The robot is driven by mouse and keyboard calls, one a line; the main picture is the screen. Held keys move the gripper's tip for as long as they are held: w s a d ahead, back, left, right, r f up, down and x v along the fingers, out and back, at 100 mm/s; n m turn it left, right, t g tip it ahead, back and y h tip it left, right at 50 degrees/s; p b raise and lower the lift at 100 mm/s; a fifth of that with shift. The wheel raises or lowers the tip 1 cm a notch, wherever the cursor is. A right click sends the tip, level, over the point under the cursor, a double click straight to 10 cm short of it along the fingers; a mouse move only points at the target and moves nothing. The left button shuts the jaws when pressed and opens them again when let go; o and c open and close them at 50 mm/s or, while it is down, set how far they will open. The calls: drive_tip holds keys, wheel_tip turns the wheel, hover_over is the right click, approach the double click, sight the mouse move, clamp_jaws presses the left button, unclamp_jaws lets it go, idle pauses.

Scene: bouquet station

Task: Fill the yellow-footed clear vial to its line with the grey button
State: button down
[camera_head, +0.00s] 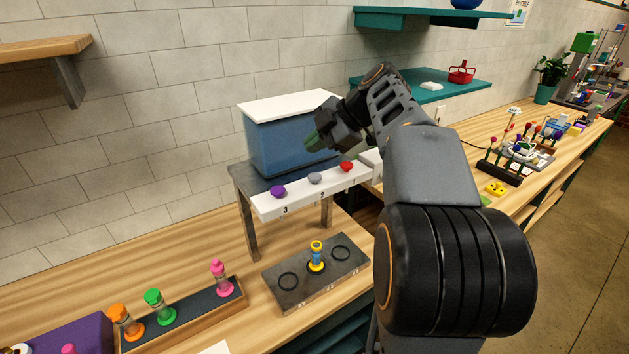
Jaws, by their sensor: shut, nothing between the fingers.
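The yellow-footed vial (316,257) stands upright on the middle ring of a dark grey plate (345,272). Its top is yellow and its body looks blue; its line is too small to make out. The grey button (315,178) sits on a white bar (268,207), between a purple button (278,191) and a red button (346,167). Numbers 3, 2 and 1 are printed below the buttons. My gripper (313,141) is shut and empty, with greenish fingertips. It is above the bar, in front of the blue tank, apart from the grey button.
The blue tank (270,145) with a white lid stands on a grey metal stand above the plate. A tray (190,324) with orange, green and pink vials is at the front left. Teal shelves (440,90) hang behind my arm.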

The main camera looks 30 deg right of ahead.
sight(315, 177)
wheel_tip(315, 177, down, 4)
drive_tip(key=b, duration=0.2)
drive_tip(key=shift+r+b, duration=0.1)
drive_tip(key=shift+b, duration=0.2)
drive_tip(key=shift+f+b, duration=0.4)
drive_tip(key=shift+b, duration=0.05)
drive_tip(key=shift+f+b, duration=1)
drive_tip(key=shift+b, duration=0.4)
idle(2.0)
drive_tip(key=shift+r, duration=0.15)
drive_tip(key=shift+r+p, duration=0.6)
drive_tip(key=shift+r, duration=0.3)
drive_tip(key=shift+r, duration=0.1)
drive_tip(key=shift+r+p, duration=1.55)
drive_tip(key=shift+r, duration=0.85)
